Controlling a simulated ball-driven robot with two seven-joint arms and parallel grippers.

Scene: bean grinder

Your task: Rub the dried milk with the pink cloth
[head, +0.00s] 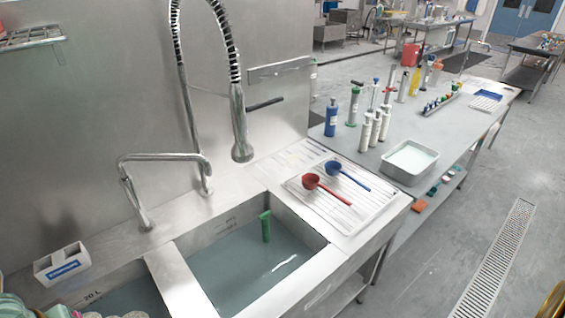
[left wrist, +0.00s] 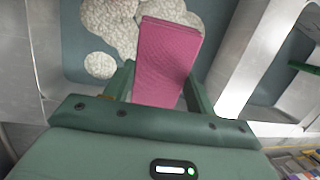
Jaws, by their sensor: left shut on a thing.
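The pink cloth (left wrist: 168,50) is a folded, textured pad standing up between the fingers of my left gripper (left wrist: 160,88), which is shut on it. Off-white, bubbly patches that look like the dried milk (left wrist: 112,22) lie on the blue-grey bottom of a sink basin, with a smaller round patch (left wrist: 100,65) nearer. The cloth's far end overlaps the larger patch in the left wrist view; I cannot tell whether they touch. In the head view, pale lumps (head: 134,315) peek in at the bottom-left edge, mostly cut off.
A steel divider (head: 175,285) separates the left basin from the right basin (head: 235,270), where a green object (head: 265,225) stands. A bent tap (head: 165,158) and a spray hose (head: 238,120) rise behind. A white holder (head: 62,264) sits on the left rim.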

